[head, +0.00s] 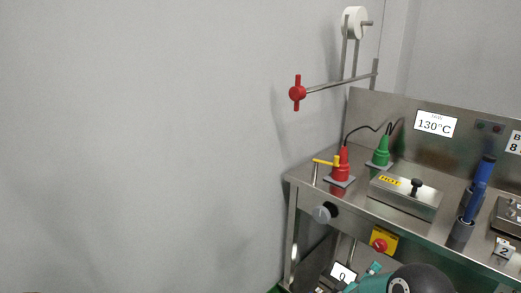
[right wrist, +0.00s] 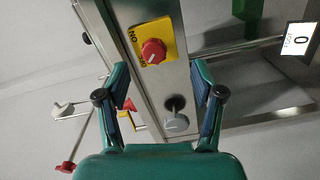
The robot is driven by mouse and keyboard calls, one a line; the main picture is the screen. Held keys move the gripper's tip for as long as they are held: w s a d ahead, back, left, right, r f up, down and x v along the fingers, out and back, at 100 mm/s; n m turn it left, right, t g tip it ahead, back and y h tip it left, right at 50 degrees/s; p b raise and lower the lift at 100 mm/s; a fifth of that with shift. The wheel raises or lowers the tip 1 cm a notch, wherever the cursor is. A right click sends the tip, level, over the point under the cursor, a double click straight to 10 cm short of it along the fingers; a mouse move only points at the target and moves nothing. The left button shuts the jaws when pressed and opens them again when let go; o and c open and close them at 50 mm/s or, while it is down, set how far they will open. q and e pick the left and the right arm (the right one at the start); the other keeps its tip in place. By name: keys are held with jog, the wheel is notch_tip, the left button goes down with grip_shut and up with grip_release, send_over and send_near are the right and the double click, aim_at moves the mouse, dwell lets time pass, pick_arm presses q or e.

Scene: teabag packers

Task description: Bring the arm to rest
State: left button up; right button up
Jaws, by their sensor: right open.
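My right gripper (right wrist: 162,90) shows in the right wrist view with its two fingers spread apart and nothing between them. Its fingers point toward the front of the steel bench (right wrist: 130,16). In the head view my right gripper (head: 362,278) is at the bottom edge, low in front of the bench and partly cut off. My left gripper is in neither view.
A red knob on a yellow plate (head: 392,240) and a grey knob (head: 322,214) stick out from the bench front. A display reading 0 (head: 343,275) is low beside my gripper. Red (head: 342,168) and green (head: 381,152) cones stand on the bench. The left side shows bare wall.

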jog(key=s+a+f+g+y, duration=0.1)
jog(key=s+a+f+y, duration=0.4)
jog(key=f, duration=0.4)
jog(key=s+a+f+g+y, duration=0.1)
jog(key=s+a+f+y, duration=0.4)
jog(key=f, duration=0.3)
jog(key=s+a+f+m+g+y, duration=0.2)
jog(key=s+a+f+g+y, duration=0.25)
jog(key=s+a, duration=0.25)
jog(key=s+a+m+g+y, duration=0.3)
jog(key=s+a+m+g, duration=0.15)
jog(key=s, duration=0.65)
notch_tip(320, 180, up, 16)
jog(key=p, duration=1.7)
jog(key=shift+a+r+m, duration=0.2)
jog(key=shift+r+m, duration=0.05)
jog(key=shift+m, duration=0.2)
